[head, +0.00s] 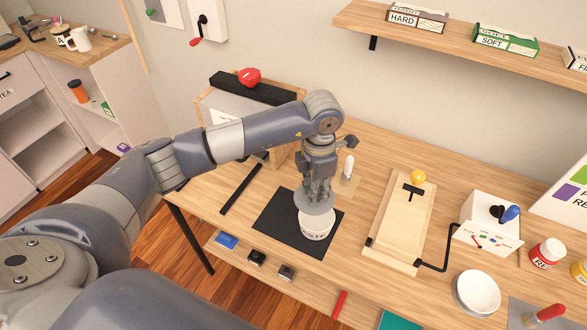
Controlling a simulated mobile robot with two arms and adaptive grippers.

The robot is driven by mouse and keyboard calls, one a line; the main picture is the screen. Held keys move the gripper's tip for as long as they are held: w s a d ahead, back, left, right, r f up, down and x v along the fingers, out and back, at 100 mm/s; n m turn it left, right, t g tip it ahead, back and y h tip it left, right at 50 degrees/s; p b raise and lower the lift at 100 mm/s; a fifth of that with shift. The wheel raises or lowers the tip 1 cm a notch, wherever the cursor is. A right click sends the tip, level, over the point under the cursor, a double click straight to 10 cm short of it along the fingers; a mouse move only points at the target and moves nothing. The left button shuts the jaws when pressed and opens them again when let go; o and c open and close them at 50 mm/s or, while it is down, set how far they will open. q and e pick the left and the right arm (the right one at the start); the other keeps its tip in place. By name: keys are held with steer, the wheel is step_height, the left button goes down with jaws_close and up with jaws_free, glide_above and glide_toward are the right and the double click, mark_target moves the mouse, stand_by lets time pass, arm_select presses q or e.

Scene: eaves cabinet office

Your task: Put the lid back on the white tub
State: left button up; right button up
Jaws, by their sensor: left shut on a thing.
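The white tub (314,232) with dark lettering stands upright on a black mat (268,222) on the wooden table. My left gripper (318,193) comes down from above and is shut on a round grey lid (304,205). The lid is roughly level and overlaps the far part of the tub's top in the head view. Part of the tub's white top shows on the near side of the lid. I cannot tell whether the lid touches the rim. My right gripper is not in view.
A wooden board (398,225) with a black handle lies right of the mat. A white box with a blue knob (509,214) and stacked white bowls (480,292) stand further right. A black bar (241,188) lies to the left. A wall shelf (455,48) holds boxes.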

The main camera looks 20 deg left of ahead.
mark_target(318, 203)
arm_select(q)
steer(key=shift+s+d+r, duration=0.1)
steer(key=shift+d+r, duration=0.15)
steer(key=shift+d, duration=0.3)
steer(key=shift+f, duration=0.15)
steer(key=shift+d+f, duration=0.1)
steer(key=shift+f, duration=0.55)
step_height(318, 203, down, 3)
steer(key=shift+f+b, duration=0.2)
steer(key=shift+b, duration=1)
steer(key=shift+f+b, duration=0.7)
steer(key=shift+f, duration=0.1)
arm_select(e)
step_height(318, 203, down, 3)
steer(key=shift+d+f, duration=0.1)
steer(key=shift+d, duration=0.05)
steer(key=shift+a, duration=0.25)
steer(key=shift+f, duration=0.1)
arm_select(q)
steer(key=shift+r, duration=0.1)
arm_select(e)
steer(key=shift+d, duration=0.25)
